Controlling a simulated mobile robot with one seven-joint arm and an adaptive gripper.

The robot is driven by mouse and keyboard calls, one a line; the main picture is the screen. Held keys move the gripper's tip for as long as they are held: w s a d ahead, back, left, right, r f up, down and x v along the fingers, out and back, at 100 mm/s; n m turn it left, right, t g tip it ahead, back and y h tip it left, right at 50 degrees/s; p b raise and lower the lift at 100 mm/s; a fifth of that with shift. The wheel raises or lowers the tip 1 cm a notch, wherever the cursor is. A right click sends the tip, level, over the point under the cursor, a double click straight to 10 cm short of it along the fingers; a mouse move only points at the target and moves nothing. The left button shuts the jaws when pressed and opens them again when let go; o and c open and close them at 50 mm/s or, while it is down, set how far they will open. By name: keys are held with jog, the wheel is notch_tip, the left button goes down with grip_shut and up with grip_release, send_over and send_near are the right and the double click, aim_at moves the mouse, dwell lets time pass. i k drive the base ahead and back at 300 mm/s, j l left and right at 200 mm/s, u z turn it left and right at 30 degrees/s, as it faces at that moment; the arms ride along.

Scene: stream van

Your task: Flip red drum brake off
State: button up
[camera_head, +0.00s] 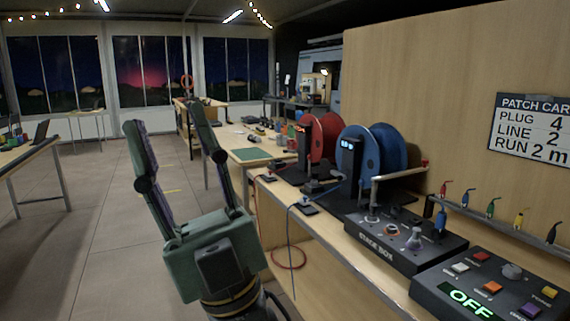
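The red cable drum (328,128) stands on the wooden bench, left of and behind the blue cable drum (362,158). A dark post with a small lit red display (303,140) stands at the red drum's front left. Dark parts lie at the drum's base, but I cannot tell which is the brake or how it is set. My gripper (168,114) is at the left of the bench, over the floor side. Its two long fingers point up and stand wide apart with nothing between them. It is well apart from the red drum.
The black stage box (390,245) and a control panel reading OFF (495,285) sit at the bench's near right. A wooden wall (450,110) rises behind. Red and blue cables hang over the bench's front edge. The floor (90,240) at left is clear.

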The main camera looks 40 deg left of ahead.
aim_at(309, 156)
jog(key=i+j+u, duration=0.15)
jog(key=i+u, duration=0.55)
jog(key=u, duration=0.15)
jog(key=i+l+u, duration=0.1)
jog(key=i+u, duration=0.35)
jog(key=i+j+z, duration=0.2)
jog(key=i+j, duration=0.6)
